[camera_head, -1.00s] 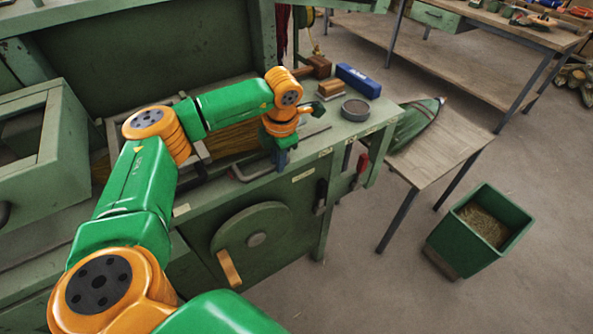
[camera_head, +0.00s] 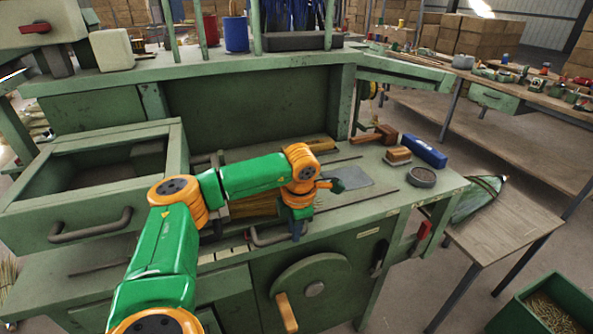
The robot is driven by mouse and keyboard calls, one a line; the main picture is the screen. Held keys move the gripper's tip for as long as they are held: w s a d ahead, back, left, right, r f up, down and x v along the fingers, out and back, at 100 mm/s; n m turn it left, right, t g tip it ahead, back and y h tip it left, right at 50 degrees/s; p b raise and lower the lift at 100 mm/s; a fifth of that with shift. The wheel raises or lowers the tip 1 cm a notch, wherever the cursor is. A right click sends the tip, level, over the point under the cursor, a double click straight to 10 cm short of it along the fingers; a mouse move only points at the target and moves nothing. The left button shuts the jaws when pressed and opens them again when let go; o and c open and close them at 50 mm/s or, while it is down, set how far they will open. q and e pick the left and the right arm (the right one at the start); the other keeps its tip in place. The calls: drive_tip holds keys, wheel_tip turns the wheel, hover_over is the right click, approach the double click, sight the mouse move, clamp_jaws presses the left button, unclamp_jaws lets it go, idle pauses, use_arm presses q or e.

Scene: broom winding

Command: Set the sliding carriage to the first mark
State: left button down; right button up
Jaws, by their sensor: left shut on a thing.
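The green workbench (camera_head: 345,222) holds the sliding carriage, a grey metal frame around yellow straw, partly hidden by my arm. A grey bar handle (camera_head: 265,241) sticks out at its front. My left gripper (camera_head: 297,232) points down at the right end of this handle and is shut on it; the fingertips are small and dark, so the exact contact is hard to see. Small pale marks (camera_head: 222,254) sit along the bench's front edge, left of the gripper. Which mark the carriage lines up with cannot be told. My right gripper is out of view.
A blue box (camera_head: 425,151), a wooden block (camera_head: 398,155) and a round dish (camera_head: 422,177) stand on the bench's right end. An open green drawer (camera_head: 90,212) is at left. A handwheel (camera_head: 313,289) is on the front, and a green bin (camera_head: 545,305) stands on the floor.

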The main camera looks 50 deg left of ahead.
use_arm(q)
drive_tip(key=c, duration=0.8)
unclamp_jaws()
drive_tip(key=shift+w+d, duration=0.1)
wheel_tip(320, 180, up, 7)
drive_tip(key=d, duration=0.1)
drive_tip(key=shift+s+b, duration=0.25)
drive_tip(key=shift+b, duration=0.05)
